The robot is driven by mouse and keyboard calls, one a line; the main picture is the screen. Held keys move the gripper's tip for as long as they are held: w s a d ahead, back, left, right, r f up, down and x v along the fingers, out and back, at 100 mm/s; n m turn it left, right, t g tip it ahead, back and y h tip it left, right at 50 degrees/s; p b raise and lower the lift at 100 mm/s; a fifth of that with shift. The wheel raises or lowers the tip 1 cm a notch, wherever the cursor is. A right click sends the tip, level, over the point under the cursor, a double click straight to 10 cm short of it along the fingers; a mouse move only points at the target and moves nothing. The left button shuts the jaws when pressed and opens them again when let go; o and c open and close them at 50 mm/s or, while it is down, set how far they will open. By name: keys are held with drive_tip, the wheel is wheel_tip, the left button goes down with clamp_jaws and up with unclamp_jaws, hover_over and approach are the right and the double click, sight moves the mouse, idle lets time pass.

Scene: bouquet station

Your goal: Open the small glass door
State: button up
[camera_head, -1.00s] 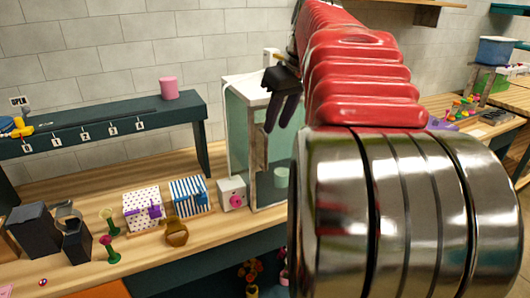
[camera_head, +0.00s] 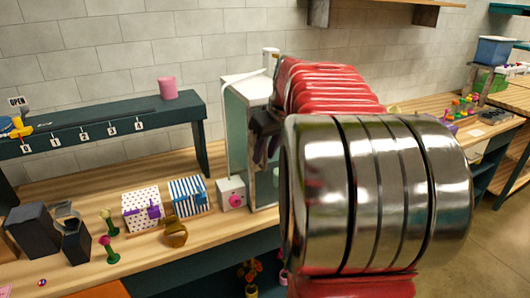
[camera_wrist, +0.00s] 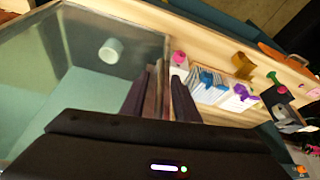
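The glass cabinet (camera_head: 236,118) with a pale frame stands on the wooden counter, in the middle of the head view. Its glass front (camera_wrist: 105,45) fills the left of the wrist view, with a pale cup (camera_wrist: 111,50) seen through it. My gripper (camera_head: 262,150) is at the front of the cabinet, partly hidden by my arm in the head view. In the wrist view my two dark fingers (camera_wrist: 161,75) stand apart, on either side of a brownish upright bar (camera_wrist: 159,88), seemingly the door's handle. Whether both fingers touch it cannot be told. No door gap shows.
A small white box with a pink knob (camera_head: 233,194) stands close left of the cabinet. A dark shelf (camera_head: 100,125) runs behind.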

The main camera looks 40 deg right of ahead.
drive_tip(key=shift+c, duration=0.4)
clamp_jaws()
